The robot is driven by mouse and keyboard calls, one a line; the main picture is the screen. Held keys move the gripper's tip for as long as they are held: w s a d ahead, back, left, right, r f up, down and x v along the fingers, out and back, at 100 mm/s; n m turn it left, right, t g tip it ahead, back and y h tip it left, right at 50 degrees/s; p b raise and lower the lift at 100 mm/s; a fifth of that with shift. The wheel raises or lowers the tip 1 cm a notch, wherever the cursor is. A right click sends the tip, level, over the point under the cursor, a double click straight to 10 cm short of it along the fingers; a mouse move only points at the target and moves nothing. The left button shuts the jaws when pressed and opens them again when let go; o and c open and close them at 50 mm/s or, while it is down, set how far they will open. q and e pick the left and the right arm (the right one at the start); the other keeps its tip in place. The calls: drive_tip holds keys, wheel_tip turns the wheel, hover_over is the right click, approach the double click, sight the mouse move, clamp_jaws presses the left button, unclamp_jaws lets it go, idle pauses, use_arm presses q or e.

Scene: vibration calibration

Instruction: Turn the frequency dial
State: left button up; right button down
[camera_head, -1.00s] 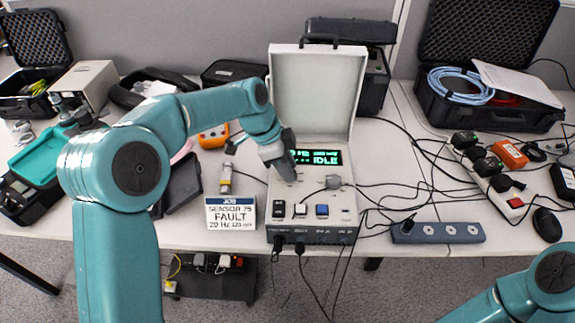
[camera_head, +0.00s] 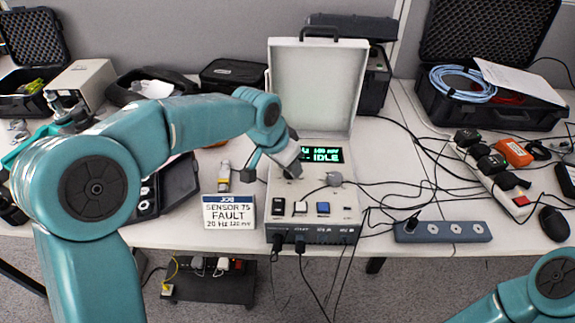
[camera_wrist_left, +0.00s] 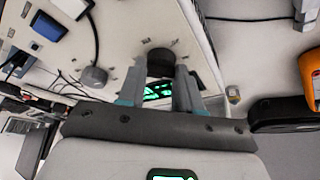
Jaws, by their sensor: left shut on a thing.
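The frequency dial is a dark round knob (camera_wrist_left: 160,58) on the pale top panel of the calibrator (camera_head: 337,226). My left gripper (camera_wrist_left: 161,72) is shut on the dial, one finger on each side. In the head view my left gripper (camera_head: 291,172) comes down on the upper left of the panel and hides the dial. A green-lit screen (camera_head: 325,154) behind it reads IDLE below a partly covered line. A second, grey knob (camera_head: 334,179) sits to its right; it also shows in the wrist view (camera_wrist_left: 94,77). My right gripper is out of view.
The calibrator's raised lid (camera_head: 312,85) stands behind the panel. A card (camera_head: 229,212) reading SENSOR 75 FAULT stands left of it. Black cables run to the right, past a blue-grey power strip (camera_head: 441,231).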

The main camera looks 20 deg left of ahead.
use_arm(q)
drive_tip(key=n+y+b, duration=0.1)
drive_tip(key=n, duration=0.1)
drive_tip(key=n+b, duration=0.1)
drive_tip(key=n, duration=0.1)
drive_tip(key=shift+d+f+n+y, duration=0.2)
drive_tip(key=shift+n+y, duration=0.1)
drive_tip(key=shift+y, duration=0.1)
drive_tip(key=n+y+b, duration=0.1)
drive_tip(key=n, duration=0.2)
drive_tip(key=shift+n+b, duration=0.35)
drive_tip(key=shift+n, duration=0.05)
drive_tip(key=n+y, duration=0.1)
drive_tip(key=n, duration=0.1)
drive_tip(key=shift+d+r+n, duration=0.1)
drive_tip(key=shift+n, duration=0.2)
drive_tip(key=shift+n+g+y, duration=0.5)
drive_tip(key=shift+n+y, duration=0.2)
drive_tip(key=shift+n, duration=1.2)
drive_tip(key=o, duration=1)
drive_tip(key=shift+w, duration=0.1)
drive_tip(key=shift+r, duration=0.1)
